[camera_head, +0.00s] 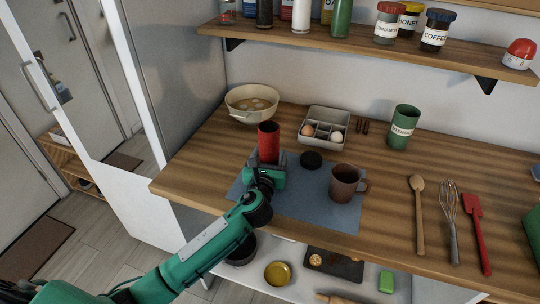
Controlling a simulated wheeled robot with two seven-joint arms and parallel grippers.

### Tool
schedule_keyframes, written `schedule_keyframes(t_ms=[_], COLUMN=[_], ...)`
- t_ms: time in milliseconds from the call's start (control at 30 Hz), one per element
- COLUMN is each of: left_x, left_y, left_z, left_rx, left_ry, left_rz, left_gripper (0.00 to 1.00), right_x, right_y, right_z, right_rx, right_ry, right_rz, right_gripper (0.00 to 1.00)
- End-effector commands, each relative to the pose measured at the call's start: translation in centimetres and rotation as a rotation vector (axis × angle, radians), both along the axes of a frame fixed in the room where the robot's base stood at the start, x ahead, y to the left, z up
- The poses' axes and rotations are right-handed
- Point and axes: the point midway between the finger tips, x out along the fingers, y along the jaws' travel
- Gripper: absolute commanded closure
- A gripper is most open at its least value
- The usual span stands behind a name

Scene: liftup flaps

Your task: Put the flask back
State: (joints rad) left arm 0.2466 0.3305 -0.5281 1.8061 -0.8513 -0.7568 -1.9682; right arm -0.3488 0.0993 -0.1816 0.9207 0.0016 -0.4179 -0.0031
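A red, open-topped flask (268,138) stands upright at the back left of the blue-grey mat (297,205). My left gripper (267,168) reaches in from the front left, with its grey fingers on either side of the flask's lower part, and looks shut on it. The gripper hides the flask's base, so I cannot tell whether it touches the mat. A round black lid (311,160) lies to the right of the flask. A brown mug (344,184) stands at the mat's right side. My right gripper is not in view.
Behind are a cream bowl (252,91), an egg tray (327,116) and a green canister (403,127). A wooden spoon (418,210), whisk (450,215) and red spatula (476,225) lie right. A shelf (385,47) with jars overhangs the back. Bare counter lies right of the mug.

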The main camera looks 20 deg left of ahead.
Motion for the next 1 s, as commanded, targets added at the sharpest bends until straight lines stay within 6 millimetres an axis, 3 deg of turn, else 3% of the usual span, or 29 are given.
schedule_keyframes(t_ms=[433,800,1000], left_x=[-0.6,-8.1,-11.0], left_y=[-0.1,-1.0,-1.3], left_z=[0.3,0.2,0.3], left_rx=[0.001,0.001,0.001], left_ry=[0.0,0.001,0.0], left_rz=[-0.001,-0.002,0.0], left_gripper=[0.28,0.28,0.28], right_x=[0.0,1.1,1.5], right_y=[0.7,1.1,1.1], right_z=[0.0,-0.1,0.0], right_rx=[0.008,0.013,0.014], right_ry=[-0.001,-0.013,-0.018], right_rz=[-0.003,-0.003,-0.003], right_gripper=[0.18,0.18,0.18])
